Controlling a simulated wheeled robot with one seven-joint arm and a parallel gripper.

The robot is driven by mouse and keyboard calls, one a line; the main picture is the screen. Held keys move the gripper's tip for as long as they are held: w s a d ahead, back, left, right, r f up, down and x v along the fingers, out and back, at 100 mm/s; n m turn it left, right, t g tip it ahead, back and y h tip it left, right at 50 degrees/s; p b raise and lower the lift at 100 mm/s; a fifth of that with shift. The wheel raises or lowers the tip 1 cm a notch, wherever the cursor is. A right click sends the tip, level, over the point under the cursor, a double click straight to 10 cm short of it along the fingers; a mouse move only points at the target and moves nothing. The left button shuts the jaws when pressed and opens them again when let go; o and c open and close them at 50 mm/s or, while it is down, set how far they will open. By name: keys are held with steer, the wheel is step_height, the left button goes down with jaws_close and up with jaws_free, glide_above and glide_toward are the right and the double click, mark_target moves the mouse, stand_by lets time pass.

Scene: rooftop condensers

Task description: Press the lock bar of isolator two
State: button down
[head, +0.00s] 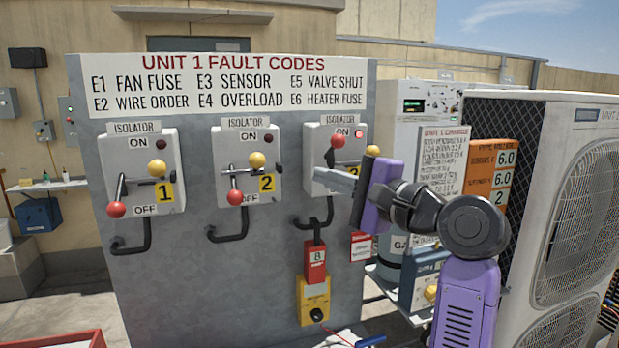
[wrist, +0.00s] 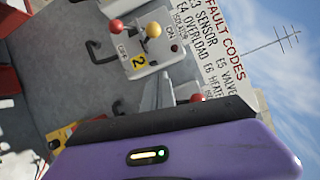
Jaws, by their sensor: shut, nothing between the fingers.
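Isolator two (head: 225,182) is the middle grey box on the panel, with a yellow "2" label (head: 266,183). Its red-knobbed lever (head: 234,198) points down toward OFF. A yellow ball (head: 257,160) sits upper right of it on a bar; I cannot tell surely that this is the lock bar. My gripper (head: 330,180) is shut and empty, in front of isolator three (head: 315,160), right of isolator two and apart from it. In the wrist view the closed fingers (wrist: 165,92) point toward isolator two (wrist: 140,72), whose red knob (wrist: 117,26) and yellow ball (wrist: 153,30) show.
Isolator one (head: 140,142) is at left, lever low. A condenser (head: 560,200) stands at right.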

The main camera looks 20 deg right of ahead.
steer(key=shift+v, duration=1)
steer(key=d+r+n+t+h, duration=0.3)
steer(key=d+t+h, duration=0.1)
steer(key=d+t, duration=0.1)
steer(key=s+d+f+n+h, duration=0.1)
steer(key=s+f+n+h, duration=0.15)
steer(key=s+f, duration=0.45)
steer(key=s+f+n+h, duration=0.2)
steer(key=s+f+h, duration=0.1)
steer(key=f, duration=0.8)
steer(key=s+a+f+n+g, duration=0.2)
steer(key=s+f, duration=0.5)
steer(key=s, duration=0.5)
steer(key=s+a+f+n+g+y, duration=0.1)
steer(key=s+a+f+n+g, duration=0.1)
steer(key=s+f, duration=0.5)
steer(key=s+a+f+n+g, duration=0.3)
steer(key=s+f, duration=0.5)
steer(key=s, duration=1)
steer(key=shift+n+y, duration=0.35)
